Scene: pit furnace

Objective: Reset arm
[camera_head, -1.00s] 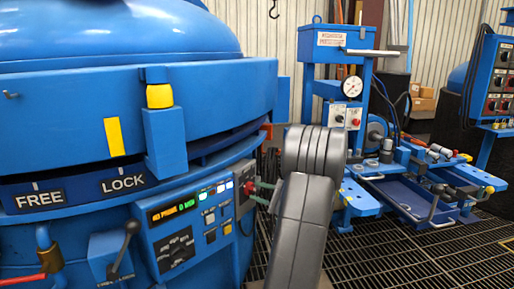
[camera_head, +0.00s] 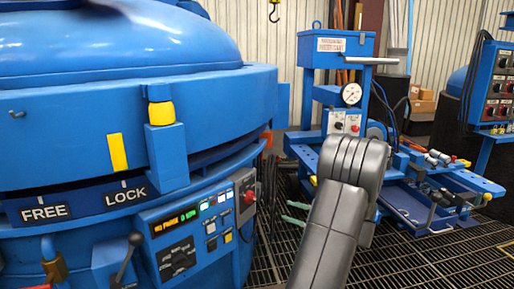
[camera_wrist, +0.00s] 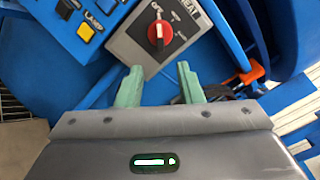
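My arm (camera_head: 346,205) reaches up from the bottom of the head view. My gripper (camera_head: 294,212) has two green fingers pointing left toward the furnace's control panel, with a gap of floor between them and it. In the wrist view the fingers of my gripper (camera_wrist: 160,83) are spread apart with nothing between them. A red rotary knob (camera_wrist: 160,32) on a grey plate lies beyond the fingertips, clear of them. The same red knob shows in the head view (camera_head: 249,193) at the panel's right end.
The blue furnace (camera_head: 60,130) with FREE and LOCK labels fills the left. Its lever (camera_head: 130,255) and a padlock (camera_head: 52,262) are low at left. A blue press bench (camera_head: 425,205) with tools stands behind my arm at right. Grating floor (camera_head: 430,262) is open at lower right.

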